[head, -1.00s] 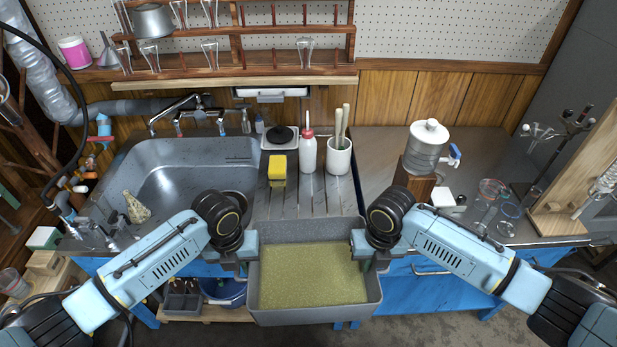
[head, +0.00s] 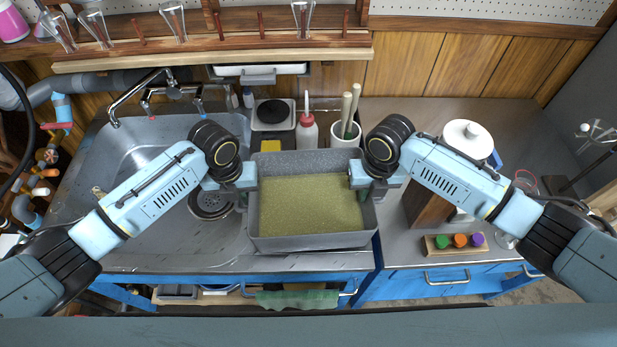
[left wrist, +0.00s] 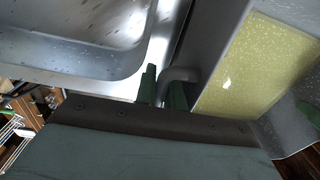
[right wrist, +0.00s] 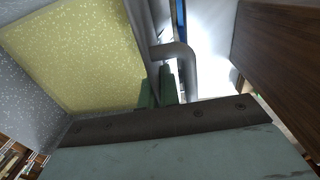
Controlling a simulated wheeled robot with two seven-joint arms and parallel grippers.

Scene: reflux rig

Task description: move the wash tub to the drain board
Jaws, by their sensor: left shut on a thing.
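The wash tub (head: 312,241) is a grey speckled box with murky yellow-green liquid in it. In the head view it is level over the drain board area right of the sink, and covers most of the board. I cannot tell whether its base touches the board. My left gripper (head: 246,184) is shut on the tub's left handle, and the handle also shows in the left wrist view (left wrist: 180,75).
The steel sink (head: 150,135) is left of the tub. Behind it are a yellow sponge (head: 270,146), a bottle (head: 307,133) and a white pot (head: 345,135). A wooden block (head: 428,205) and a rack with coloured stoppers (head: 459,242) stand on the right counter.

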